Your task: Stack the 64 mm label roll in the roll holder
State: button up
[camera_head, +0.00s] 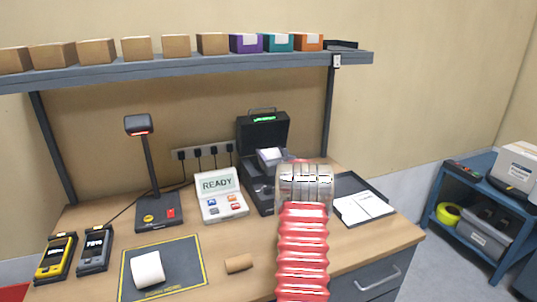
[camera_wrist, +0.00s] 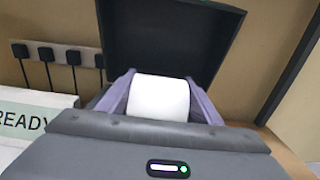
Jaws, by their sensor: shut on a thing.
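A white label roll (camera_wrist: 158,98) sits between the two grey-purple fingers of my gripper (camera_wrist: 160,108), which is shut on it. The roll also shows in the head view (camera_head: 270,155), at the black label printer (camera_head: 262,130) with its lid raised. In the wrist view the open lid (camera_wrist: 170,40) stands behind the roll. The roll holder inside the printer is hidden by the roll and my gripper, so I cannot tell whether the roll touches it. Another white roll (camera_head: 147,268) lies on the dark mat (camera_head: 190,272). No width marking is readable on either roll.
A READY display unit (camera_head: 220,195) and a scanner on a stand (camera_head: 150,180) are left of the printer. A brown cardboard core (camera_head: 239,263) lies in front. A dark tray with white paper (camera_head: 362,205) is at right. A shelf with boxes (camera_head: 180,75) hangs above.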

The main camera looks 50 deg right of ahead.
jog(key=o, duration=1.4)
jog(key=shift+f, duration=0.1)
jog(key=shift+o, duration=0.2)
jog(key=shift+s, duration=0.1)
jog(key=shift+s+a, duration=0.15)
jog(key=shift+s, duration=0.05)
jog(key=v, duration=1.1)
jog(key=shift+s+a, duration=0.15)
jog(key=shift+s, duration=0.05)
